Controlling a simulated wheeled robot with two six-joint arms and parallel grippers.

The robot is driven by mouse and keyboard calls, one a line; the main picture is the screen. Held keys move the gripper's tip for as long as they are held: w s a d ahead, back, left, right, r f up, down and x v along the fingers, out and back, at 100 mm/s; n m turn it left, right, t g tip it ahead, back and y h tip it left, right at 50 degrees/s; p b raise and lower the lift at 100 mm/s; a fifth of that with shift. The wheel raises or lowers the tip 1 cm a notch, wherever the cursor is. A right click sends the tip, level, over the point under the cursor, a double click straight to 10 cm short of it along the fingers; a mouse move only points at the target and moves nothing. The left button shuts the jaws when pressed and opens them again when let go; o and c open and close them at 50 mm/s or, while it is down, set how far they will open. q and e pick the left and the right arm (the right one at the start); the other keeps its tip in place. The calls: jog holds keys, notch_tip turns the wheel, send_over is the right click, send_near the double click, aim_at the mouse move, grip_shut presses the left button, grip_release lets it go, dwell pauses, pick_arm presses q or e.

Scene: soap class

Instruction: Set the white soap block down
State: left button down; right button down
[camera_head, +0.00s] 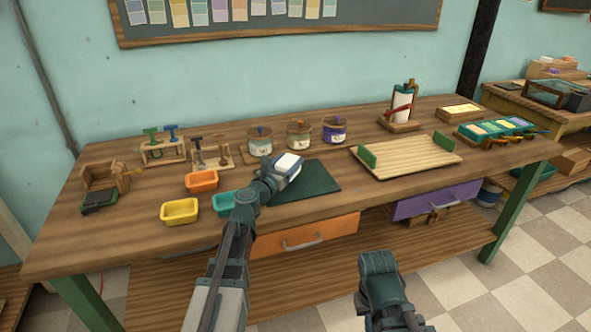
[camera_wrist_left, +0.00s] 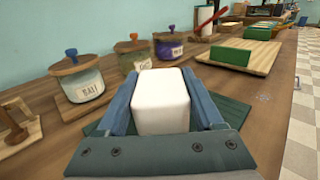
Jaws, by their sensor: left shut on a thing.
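The white soap block (camera_wrist_left: 161,100) is held between the two blue fingers of my left gripper (camera_wrist_left: 163,108). In the head view the soap block (camera_head: 289,162) shows at the end of my left gripper (camera_head: 285,170), over a dark green mat (camera_head: 316,181). Part of the mat (camera_wrist_left: 236,116) also shows behind the gripper in the left wrist view. I cannot tell whether the block touches the mat. My right arm shows low in the head view, in front of the table; its fingertips are not clear.
Three lidded jars (camera_head: 299,136) stand behind the mat. A wooden board with green end blocks (camera_head: 411,158) lies to the right. Yellow (camera_head: 180,212) and orange (camera_head: 202,181) trays, and a teal tray (camera_head: 224,203), stand left of my gripper. Bare tabletop (camera_head: 345,205) lies in front of the mat.

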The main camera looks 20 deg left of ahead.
aim_at(296, 157)
pick_arm(q)
jog(key=w, duration=0.1)
jog(key=w+d, duration=0.1)
jog(key=w, duration=0.1)
jog(key=shift+w+d+f, duration=0.2)
jog(key=shift+w, duration=0.05)
jog(key=shift+f+b, duration=1.75)
jog(key=shift+b, duration=0.1)
jog(key=shift+f, duration=0.2)
grip_release()
jog(key=shift+r, duration=0.2)
jog(key=shift+s, duration=0.3)
jog(key=s, duration=0.3)
jog(key=s+a, duration=0.1)
jog(key=s, duration=0.3)
jog(key=s+a, duration=0.1)
jog(key=s, duration=0.3)
jog(key=shift+s+a, duration=0.15)
